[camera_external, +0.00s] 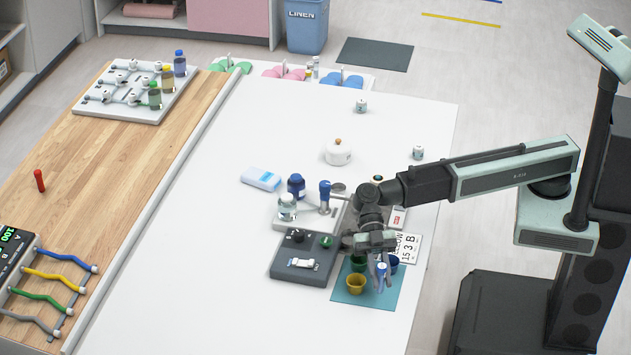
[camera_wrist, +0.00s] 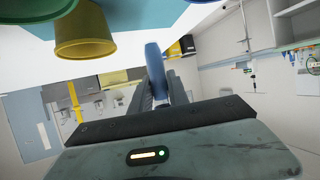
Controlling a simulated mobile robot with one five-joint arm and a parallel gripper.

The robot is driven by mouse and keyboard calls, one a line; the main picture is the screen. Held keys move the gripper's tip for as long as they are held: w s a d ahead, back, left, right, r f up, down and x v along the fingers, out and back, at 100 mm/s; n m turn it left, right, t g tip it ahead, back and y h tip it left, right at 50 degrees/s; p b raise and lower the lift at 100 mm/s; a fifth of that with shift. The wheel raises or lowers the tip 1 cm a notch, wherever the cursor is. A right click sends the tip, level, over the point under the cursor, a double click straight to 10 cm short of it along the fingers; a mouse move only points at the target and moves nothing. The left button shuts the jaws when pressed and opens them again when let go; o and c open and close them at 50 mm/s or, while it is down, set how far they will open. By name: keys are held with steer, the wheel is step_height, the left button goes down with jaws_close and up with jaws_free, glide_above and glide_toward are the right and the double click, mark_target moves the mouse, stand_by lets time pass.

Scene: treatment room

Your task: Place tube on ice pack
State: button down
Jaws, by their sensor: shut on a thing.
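My gripper (camera_external: 380,264) is at the right part of the white table, low over the teal mat (camera_external: 353,296). It is shut on a small blue tube (camera_external: 382,277). In the wrist view the blue tube (camera_wrist: 153,60) sticks out between the fingers of my gripper (camera_wrist: 160,92). I cannot tell whether the tube touches the mat. The light blue and white ice pack (camera_external: 262,179) lies flat on the table, left of and farther back than my gripper. Its upper face is bare.
A yellow cup (camera_external: 355,283), a green cup (camera_external: 358,263) and a blue cup (camera_external: 391,263) stand close by my gripper. A dark grey device (camera_external: 283,270), a blue-capped jar (camera_external: 296,187) and a clear jar (camera_external: 287,207) stand between it and the pack. The table's left front is clear.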

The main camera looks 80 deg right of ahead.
mark_target(382, 266)
step_height(382, 266, up, 7)
steer(key=p, duration=0.5)
steer(key=shift+r+p, duration=0.1)
steer(key=shift+p, duration=0.2)
